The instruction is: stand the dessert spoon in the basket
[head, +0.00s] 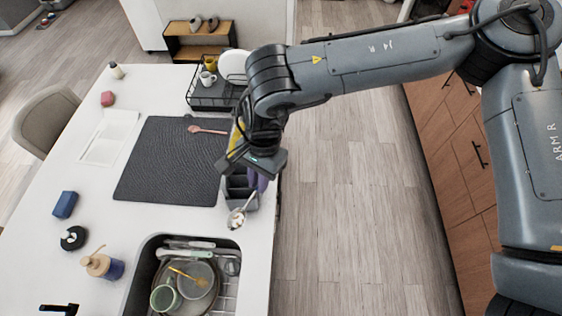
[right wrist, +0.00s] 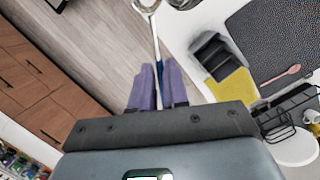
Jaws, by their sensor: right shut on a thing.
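My right gripper (right wrist: 157,72) has purple fingers, shut on a spoon with a metal bowl and blue handle, which I take as the dessert spoon (right wrist: 152,30). The spoon's bowl points away from the fingers in the right wrist view. In the head view its pale bowl (head: 236,218) shows near the counter edge, at the front of the grey basket. The basket (right wrist: 213,58) has several compartments and lies to the right of the spoon in the wrist view. In the head view the basket (head: 240,196) is partly hidden by my gripper. My left gripper is not in view.
The sink (head: 150,270) with dishes lies in front of the basket. A dark mat (head: 165,160) with a pink spoon (head: 207,130) lies to the left. A dish rack (head: 205,98) stands behind. A yellow item (right wrist: 228,88) sits beside the basket. Floor lies right of the counter.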

